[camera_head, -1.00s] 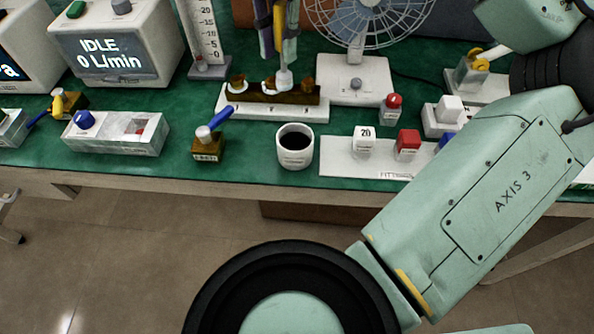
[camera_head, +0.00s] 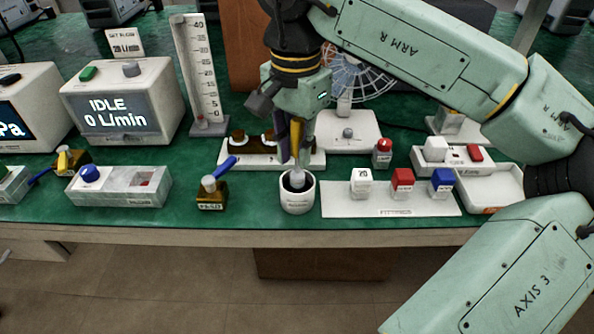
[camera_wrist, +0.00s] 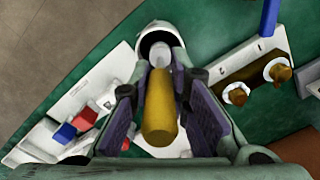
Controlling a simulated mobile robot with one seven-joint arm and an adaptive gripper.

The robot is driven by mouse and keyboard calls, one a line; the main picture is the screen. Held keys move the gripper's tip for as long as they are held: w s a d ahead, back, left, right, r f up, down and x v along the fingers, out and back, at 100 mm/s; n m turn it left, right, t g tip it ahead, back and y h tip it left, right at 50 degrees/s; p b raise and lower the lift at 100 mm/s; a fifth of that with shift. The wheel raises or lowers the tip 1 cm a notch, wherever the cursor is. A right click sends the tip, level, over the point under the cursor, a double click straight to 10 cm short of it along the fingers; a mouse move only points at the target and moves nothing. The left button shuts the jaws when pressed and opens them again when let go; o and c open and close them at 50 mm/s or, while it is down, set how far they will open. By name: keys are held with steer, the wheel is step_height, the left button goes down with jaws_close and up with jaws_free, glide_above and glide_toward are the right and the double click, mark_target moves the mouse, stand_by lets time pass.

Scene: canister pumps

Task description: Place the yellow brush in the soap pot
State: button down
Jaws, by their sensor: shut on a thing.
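The yellow brush is upright in my gripper (camera_head: 296,152). Its yellow handle (camera_wrist: 159,108) shows between the two fingers in the wrist view. The pot has dark contents and stands near the table's front edge. It also shows in the wrist view (camera_wrist: 148,38), beyond the fingertips. I cannot tell whether the brush touches the pot's bottom.
A white rack (camera_head: 236,160) with brown holders stands just behind the pot. A white tray (camera_head: 340,205) with white, red and blue blocks lies right. A fan (camera_head: 345,128) stands behind.

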mark_target(296, 120)
steer(key=shift+f, duration=2.15)
steer(key=shift+f, duration=0.25)
steer(key=c, duration=1.5)
jaws_free()
steer(key=shift+r, duration=0.1)
step_height(296, 120, up, 12)
steer(key=shift+r+b, duration=0.2)
steer(key=shift+b, duration=0.1)
